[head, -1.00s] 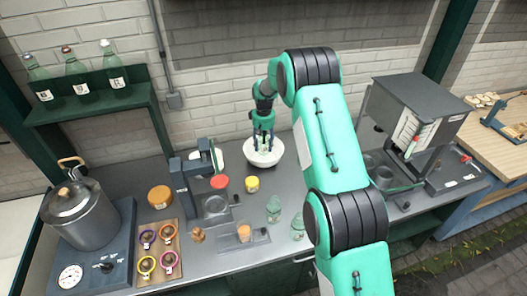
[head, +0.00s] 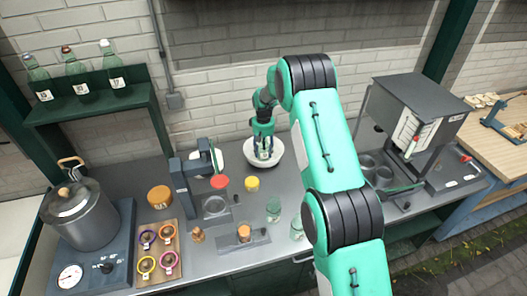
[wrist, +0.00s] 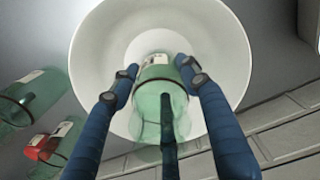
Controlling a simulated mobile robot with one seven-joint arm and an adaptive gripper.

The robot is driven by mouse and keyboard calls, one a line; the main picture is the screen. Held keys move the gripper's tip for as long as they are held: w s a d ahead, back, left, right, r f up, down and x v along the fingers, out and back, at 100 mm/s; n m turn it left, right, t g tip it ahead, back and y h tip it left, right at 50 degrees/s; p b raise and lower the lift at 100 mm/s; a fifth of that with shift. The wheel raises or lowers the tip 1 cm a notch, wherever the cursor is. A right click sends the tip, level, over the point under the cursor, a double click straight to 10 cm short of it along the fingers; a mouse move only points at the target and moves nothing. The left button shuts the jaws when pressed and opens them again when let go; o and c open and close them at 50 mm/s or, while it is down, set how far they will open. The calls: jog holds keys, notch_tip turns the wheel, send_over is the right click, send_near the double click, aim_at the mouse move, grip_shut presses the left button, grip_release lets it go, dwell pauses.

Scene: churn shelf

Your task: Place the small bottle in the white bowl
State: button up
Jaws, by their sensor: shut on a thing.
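The white bowl (head: 279,155) stands on the grey counter near the brick wall. My gripper (head: 263,147) is over the bowl, pointing down. In the wrist view my gripper (wrist: 160,82) has its two blue fingers on either side of a small pale green glass bottle (wrist: 158,100) with a white label. The gripper is shut on this bottle. The bottle is over or within the bowl (wrist: 92,50); whether it touches the bowl's bottom cannot be told. In the head view the fingers largely hide the bottle.
A yellow-lidded jar (head: 252,184) and a red-lidded item (head: 220,182) are left of the bowl. A scale-like stand (head: 182,190) is further left. A grey machine (head: 415,115) stands at right.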

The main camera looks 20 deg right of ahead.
jog(key=shift+f, duration=0.1)
jog(key=o, duration=1.3)
jog(key=shift+c, duration=0.2)
notch_tip(320, 180, up, 12)
jog(key=shift+r+p, duration=0.1)
jog(key=shift+p, duration=0.2)
